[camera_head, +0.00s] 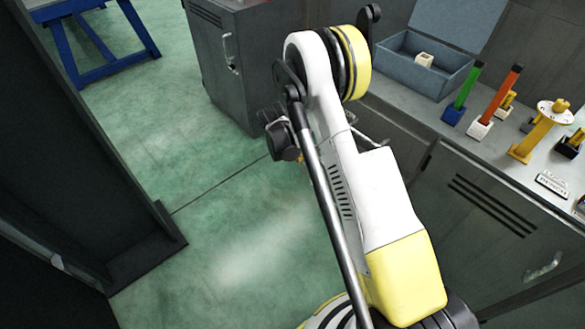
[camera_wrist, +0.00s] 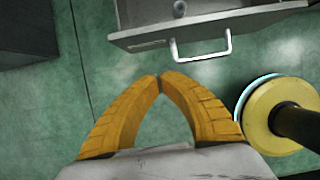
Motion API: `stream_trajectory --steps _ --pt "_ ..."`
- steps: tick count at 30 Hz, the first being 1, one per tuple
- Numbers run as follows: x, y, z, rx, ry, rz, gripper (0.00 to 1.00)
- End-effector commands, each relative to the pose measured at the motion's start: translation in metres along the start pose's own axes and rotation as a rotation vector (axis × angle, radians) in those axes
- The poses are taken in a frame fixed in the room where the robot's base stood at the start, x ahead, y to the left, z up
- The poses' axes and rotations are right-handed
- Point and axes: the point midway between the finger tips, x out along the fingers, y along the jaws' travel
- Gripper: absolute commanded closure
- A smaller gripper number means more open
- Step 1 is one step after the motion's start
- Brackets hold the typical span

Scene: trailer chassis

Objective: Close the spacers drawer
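In the wrist view a grey drawer (camera_wrist: 225,32) stands open at the top. Its front carries a pale bar handle (camera_wrist: 201,55) and a small label, too small to read. Round parts (camera_wrist: 180,8) lie inside, cut by the frame edge. I cannot confirm from the label that it is the spacers drawer. My gripper (camera_wrist: 159,77) has two orange fingers whose tips meet with nothing between them. The tips appear in front of the handle, apart from it and slightly left. In the head view my arm hides the gripper, and I cannot make out the drawer.
A workbench (camera_head: 462,155) on the right holds an open blue-grey box (camera_head: 425,73), coloured posts (camera_head: 500,95) and a yellow stand (camera_head: 540,132). A grey cabinet (camera_head: 228,55) and blue table (camera_head: 100,62) stand behind. Dark steel structures border the left. Green floor (camera_head: 215,200) between is clear.

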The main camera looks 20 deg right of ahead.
Motion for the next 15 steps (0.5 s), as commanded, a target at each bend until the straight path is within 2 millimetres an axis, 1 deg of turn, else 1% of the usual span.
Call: stream_trajectory --steps 5,12,14,15 --pt "0.033 0.0 -0.002 0.002 0.001 -0.001 1.0" --pt "0.087 0.0 -0.002 0.003 0.001 -0.002 1.0" --pt "0.098 -0.001 -0.002 0.003 0.001 -0.002 1.0" --pt "0.102 -0.001 0.003 0.005 0.0 -0.002 1.0"
